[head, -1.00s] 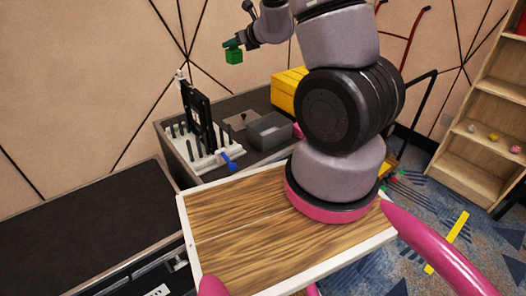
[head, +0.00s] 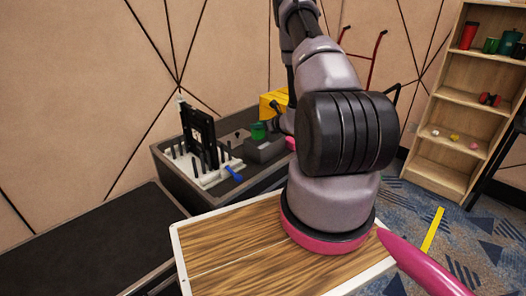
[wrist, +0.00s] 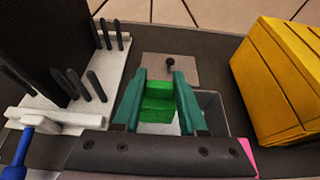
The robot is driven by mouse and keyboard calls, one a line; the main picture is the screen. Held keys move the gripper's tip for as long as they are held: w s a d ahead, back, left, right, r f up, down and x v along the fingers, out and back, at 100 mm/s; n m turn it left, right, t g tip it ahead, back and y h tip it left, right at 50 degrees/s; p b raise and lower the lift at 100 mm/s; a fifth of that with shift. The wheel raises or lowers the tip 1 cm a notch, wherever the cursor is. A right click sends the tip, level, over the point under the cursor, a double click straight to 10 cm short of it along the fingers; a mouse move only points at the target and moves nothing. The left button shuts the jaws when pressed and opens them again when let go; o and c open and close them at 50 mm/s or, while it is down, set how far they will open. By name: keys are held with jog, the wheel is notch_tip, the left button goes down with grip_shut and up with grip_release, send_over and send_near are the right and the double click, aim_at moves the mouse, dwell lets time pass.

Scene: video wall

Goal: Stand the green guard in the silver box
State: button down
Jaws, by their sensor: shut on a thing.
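The bright green guard (wrist: 158,102) is between the two dark green fingers of my gripper (wrist: 160,78) in the wrist view, and the fingers are shut on it. In the head view the guard (head: 258,131) shows just above the silver box (head: 264,152), at its back left part. The open silver box (wrist: 212,108) also shows in the wrist view, behind and right of the fingers. The guard and fingers hide much of the box. I cannot tell whether the guard touches its rim or reaches inside.
A grey plate with a black knob (wrist: 170,66) lies beyond the box. A white pegged rack (head: 205,172) with a black panel and a blue-handled tool (head: 234,173) stands left. A yellow case (wrist: 278,85) stands right. All sit on the dark bench (head: 170,170).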

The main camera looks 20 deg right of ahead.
notch_tip(320, 180, down, 9)
jog(key=shift+f, duration=0.2)
jog(key=shift+f, duration=0.1)
jog(key=c, duration=0.8)
grip_release()
jog(key=shift+o, duration=0.3)
